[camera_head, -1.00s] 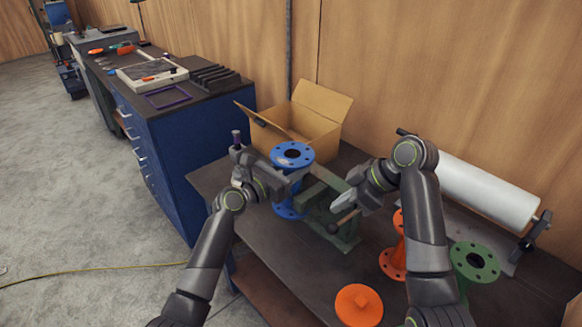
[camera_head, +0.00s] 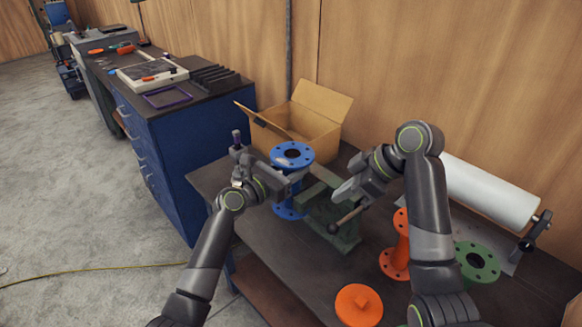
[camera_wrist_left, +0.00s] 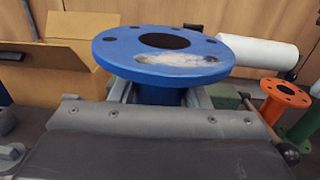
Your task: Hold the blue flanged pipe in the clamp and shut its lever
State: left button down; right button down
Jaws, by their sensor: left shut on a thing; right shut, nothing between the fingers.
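The blue flanged pipe (camera_head: 292,156) stands upright at the green clamp (camera_head: 331,215) on the bench. In the left wrist view its top flange (camera_wrist_left: 165,55) fills the middle, with a pale worn patch. My left gripper (camera_head: 290,180) is shut on the pipe below its top flange; the left wrist view shows fingers on both sides of the pipe body. The clamp's lever (camera_head: 346,219) sticks out at the clamp's front right, with a dark knob at its lower end. My right gripper (camera_head: 345,191) is shut and empty, just above the lever. Whether it touches the lever I cannot tell.
An open cardboard box (camera_head: 308,114) stands behind the pipe. A white roll (camera_head: 489,192) lies along the wall.

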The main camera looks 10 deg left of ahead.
pick_arm(q)
jog(key=shift+s+d+f, duration=0.1)
jog(key=shift+d+f, duration=0.05)
jog(key=c, duration=1.2)
grip_release()
jog(key=shift+c, duration=0.2)
jog(key=o, duration=0.5)
jog(key=shift+d, duration=0.3)
jog(key=shift+o, duration=0.2)
jog(key=shift+a, duration=0.25)
jog(key=shift+s+a, duration=0.2)
jog(key=b+v, duration=0.2)
jog(key=v, duration=1.4)
jog(key=shift+s, duration=0.4)
pick_arm(e)
notch_tip(320, 180, down, 2)
jog(key=shift+d, duration=0.15)
jog(key=shift+f, duration=0.1)
